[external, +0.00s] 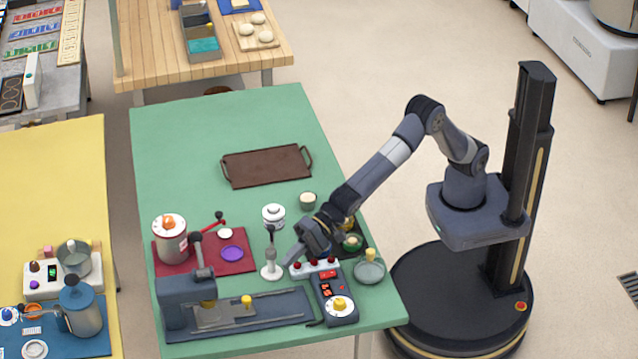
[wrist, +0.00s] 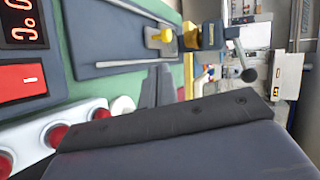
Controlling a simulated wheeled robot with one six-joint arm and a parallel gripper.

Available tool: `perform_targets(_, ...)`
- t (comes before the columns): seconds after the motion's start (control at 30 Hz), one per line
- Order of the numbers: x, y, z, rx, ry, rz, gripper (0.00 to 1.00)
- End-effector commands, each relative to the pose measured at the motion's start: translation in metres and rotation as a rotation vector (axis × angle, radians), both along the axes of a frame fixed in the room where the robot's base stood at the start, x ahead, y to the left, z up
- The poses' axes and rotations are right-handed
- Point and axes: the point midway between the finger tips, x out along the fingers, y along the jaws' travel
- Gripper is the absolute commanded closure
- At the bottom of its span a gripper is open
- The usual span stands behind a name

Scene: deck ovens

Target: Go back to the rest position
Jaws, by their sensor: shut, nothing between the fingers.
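My gripper (external: 291,259) is over the near half of the green table (external: 180,130), reached out from my base at the right. Its fingers are shut and empty. It sits just above and behind a control box (external: 337,300) with a red display and a pale knob, close to a row of red buttons (external: 315,265). Whether it touches anything there I cannot tell. In the wrist view the dark gripper body fills the bottom, and the fingers (wrist: 158,86) point up past the red buttons (wrist: 55,135).
A white-and-grey stand (external: 271,268) is just left of my gripper. A grey press (external: 187,300) stands at front left, a red mat (external: 232,262) with a canister (external: 171,243) behind it.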

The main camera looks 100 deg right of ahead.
Motion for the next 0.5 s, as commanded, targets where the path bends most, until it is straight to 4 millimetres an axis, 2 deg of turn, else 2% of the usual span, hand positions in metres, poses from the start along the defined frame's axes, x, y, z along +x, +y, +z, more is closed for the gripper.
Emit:
perform_targets(0.17, -0.018, -0.009, 0.007, 0.001, 0.000, 0.000, 1.00)
perform_targets(0.5, 0.016, 0.008, -0.007, 0.001, 0.003, -0.001, 1.00)
